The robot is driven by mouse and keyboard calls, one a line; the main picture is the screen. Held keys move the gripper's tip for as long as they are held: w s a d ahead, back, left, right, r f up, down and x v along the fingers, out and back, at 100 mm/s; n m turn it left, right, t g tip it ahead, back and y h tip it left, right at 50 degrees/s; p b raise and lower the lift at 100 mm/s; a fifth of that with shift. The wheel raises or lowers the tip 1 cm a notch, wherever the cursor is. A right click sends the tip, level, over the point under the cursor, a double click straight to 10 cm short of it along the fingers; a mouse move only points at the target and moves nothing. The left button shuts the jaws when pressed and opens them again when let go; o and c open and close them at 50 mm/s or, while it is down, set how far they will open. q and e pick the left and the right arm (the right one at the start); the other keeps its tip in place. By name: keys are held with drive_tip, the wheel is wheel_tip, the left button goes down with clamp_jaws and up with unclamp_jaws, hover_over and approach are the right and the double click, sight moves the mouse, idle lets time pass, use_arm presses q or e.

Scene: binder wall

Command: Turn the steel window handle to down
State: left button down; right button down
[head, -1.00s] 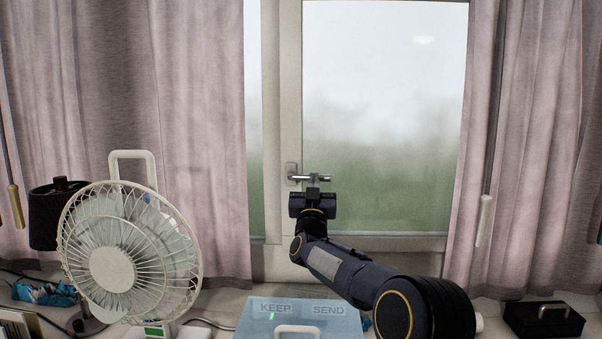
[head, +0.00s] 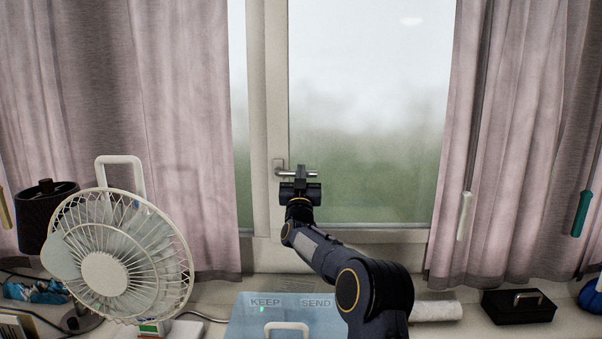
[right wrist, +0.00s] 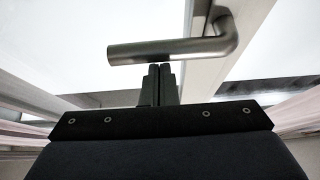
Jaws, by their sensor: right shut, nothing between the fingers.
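The steel window handle (head: 285,173) is on the window frame, left of the glass. Its lever lies level and points right from its mount. In the right wrist view the handle (right wrist: 170,50) shows as a grey bar with a bend at its right end. My right gripper (head: 302,174) overlaps the lever in the head view. Its fingers (right wrist: 160,70) are shut together and empty, with their tips just below the bar in the wrist picture. I cannot tell whether they touch it. My left gripper is not in view.
A white fan (head: 115,260) stands at the left in front of a black lamp (head: 42,215). Curtains (head: 180,130) hang on both sides. A black case (head: 518,306) lies at the right.

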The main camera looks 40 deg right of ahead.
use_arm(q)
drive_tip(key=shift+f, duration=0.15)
use_arm(e)
drive_tip(key=shift+f, duration=0.1)
use_arm(q)
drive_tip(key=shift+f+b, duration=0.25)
drive_tip(key=shift+b, duration=0.15)
use_arm(e)
drive_tip(key=shift+f+m+g, duration=0.1)
drive_tip(key=shift+m+g, duration=0.3)
drive_tip(key=shift+m, duration=0.2)
